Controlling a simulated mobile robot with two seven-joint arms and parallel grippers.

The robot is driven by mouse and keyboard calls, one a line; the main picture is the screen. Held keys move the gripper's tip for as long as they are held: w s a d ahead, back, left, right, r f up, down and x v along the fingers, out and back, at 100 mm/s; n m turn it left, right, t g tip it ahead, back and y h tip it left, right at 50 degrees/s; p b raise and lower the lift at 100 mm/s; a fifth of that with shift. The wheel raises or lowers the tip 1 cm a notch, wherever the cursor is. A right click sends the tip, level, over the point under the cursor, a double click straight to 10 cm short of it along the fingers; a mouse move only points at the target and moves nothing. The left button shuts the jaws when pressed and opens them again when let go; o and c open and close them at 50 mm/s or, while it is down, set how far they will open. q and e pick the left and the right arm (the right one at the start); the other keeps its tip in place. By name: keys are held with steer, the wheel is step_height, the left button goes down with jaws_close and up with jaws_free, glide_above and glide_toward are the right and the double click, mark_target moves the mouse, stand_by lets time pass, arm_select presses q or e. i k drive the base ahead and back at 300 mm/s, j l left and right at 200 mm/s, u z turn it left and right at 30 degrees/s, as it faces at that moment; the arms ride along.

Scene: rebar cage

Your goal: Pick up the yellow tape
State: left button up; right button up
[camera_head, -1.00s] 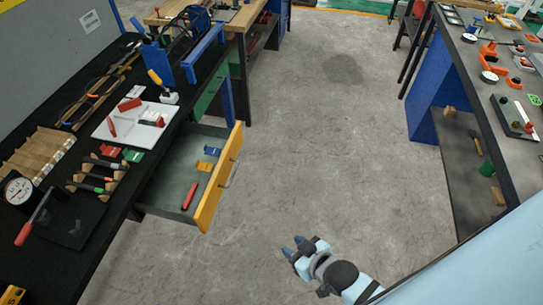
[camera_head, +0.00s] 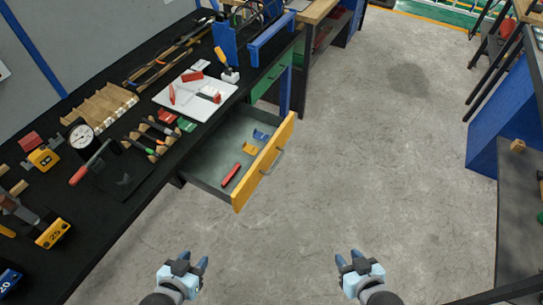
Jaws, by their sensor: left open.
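A yellow tape measure marked 25 (camera_head: 52,232) sits on the black workbench (camera_head: 105,228) near its front edge, at the lower left. A second yellow, boxy item (camera_head: 43,158) that looks like a tape stands farther back, beside a dial gauge. My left gripper (camera_head: 193,259) is open and empty over the floor, to the right of the bench and apart from both yellow items. My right gripper (camera_head: 348,257) is also over the floor, farther right, with its fingers apart and nothing between them.
An open drawer (camera_head: 237,195) with a yellow front juts from the bench, holding a red item (camera_head: 231,174). A blue tape (camera_head: 8,283) is at the lower left corner. A white tray (camera_head: 196,97) is farther back. The floor (camera_head: 350,170) is clear; another bench stands right.

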mark_target(43, 158)
steer(key=u, duration=1.7)
